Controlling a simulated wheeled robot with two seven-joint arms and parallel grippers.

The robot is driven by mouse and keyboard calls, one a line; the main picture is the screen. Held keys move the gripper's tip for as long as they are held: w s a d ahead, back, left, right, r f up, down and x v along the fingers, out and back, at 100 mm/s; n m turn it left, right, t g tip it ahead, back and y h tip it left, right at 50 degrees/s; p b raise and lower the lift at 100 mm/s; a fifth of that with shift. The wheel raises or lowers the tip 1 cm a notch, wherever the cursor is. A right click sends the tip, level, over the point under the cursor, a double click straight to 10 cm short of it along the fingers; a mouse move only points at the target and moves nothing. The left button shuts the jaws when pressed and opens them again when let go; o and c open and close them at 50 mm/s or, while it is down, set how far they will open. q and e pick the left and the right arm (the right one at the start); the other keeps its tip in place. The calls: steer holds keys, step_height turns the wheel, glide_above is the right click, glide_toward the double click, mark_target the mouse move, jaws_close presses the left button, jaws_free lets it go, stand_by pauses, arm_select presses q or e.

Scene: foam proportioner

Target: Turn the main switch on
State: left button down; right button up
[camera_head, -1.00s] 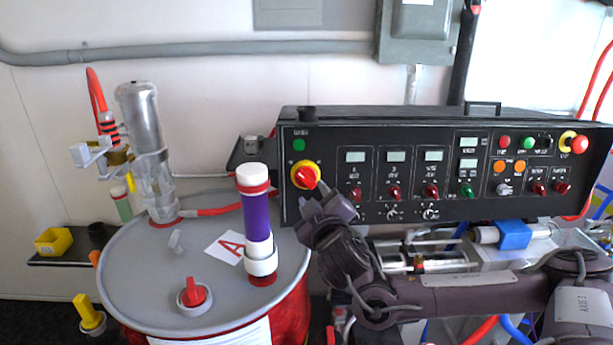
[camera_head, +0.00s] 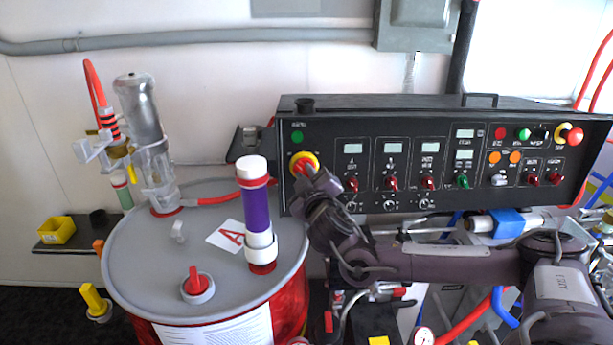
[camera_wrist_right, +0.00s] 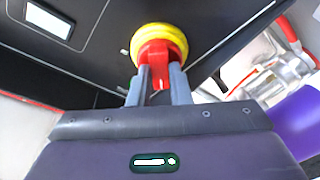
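The main switch (camera_head: 303,160) is a red rotary handle on a yellow ring at the left end of the black control panel. My right gripper (camera_head: 308,174) is at the switch and covers its lower part in the head view. In the right wrist view the red handle (camera_wrist_right: 156,56) sits between the two grey fingers of my right gripper (camera_wrist_right: 158,78). The fingers close in on both sides of the handle and appear to touch it. The yellow ring lies just beyond the fingertips. My left gripper is not in view.
The black control panel (camera_head: 370,120) carries several other knobs, buttons and displays right of the switch. A grey-topped drum (camera_head: 140,255) stands at the left, with a purple tube (camera_head: 256,210) rising close to my right gripper. A grey conduit (camera_head: 200,47) runs along the wall.

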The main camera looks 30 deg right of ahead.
jaws_close()
steer(key=shift+f+m+h+b, duration=0.3)
steer(key=shift+m+h+b, duration=0.1)
steer(key=shift+m+b, duration=0.8)
steer(key=m+h+b, duration=0.1)
steer(key=m+b, duration=0.1)
steer(key=m, duration=0.1)
steer(key=m+h+b, duration=0.1)
steer(key=m+b, duration=0.1)
steer(key=m, duration=0.2)
steer(key=m+g+h+b, duration=0.1)
steer(key=m+b, duration=0.1)
steer(key=m, duration=0.1)
steer(key=shift+w+a+r+m, duration=0.15)
steer(key=shift+a+m, duration=0.1)
steer(key=shift+m, duration=0.15)
steer(key=m+g, duration=0.1)
steer(key=m, duration=0.2)
steer(key=m+h, duration=0.1)
steer(key=m, duration=0.2)
steer(key=shift+a+g, duration=0.1)
steer(key=shift+g, duration=0.3)
steer(key=shift+r+m+g+h, duration=0.1)
steer(key=shift+m+g+h, duration=0.25)
steer(key=shift+m, duration=0.85)
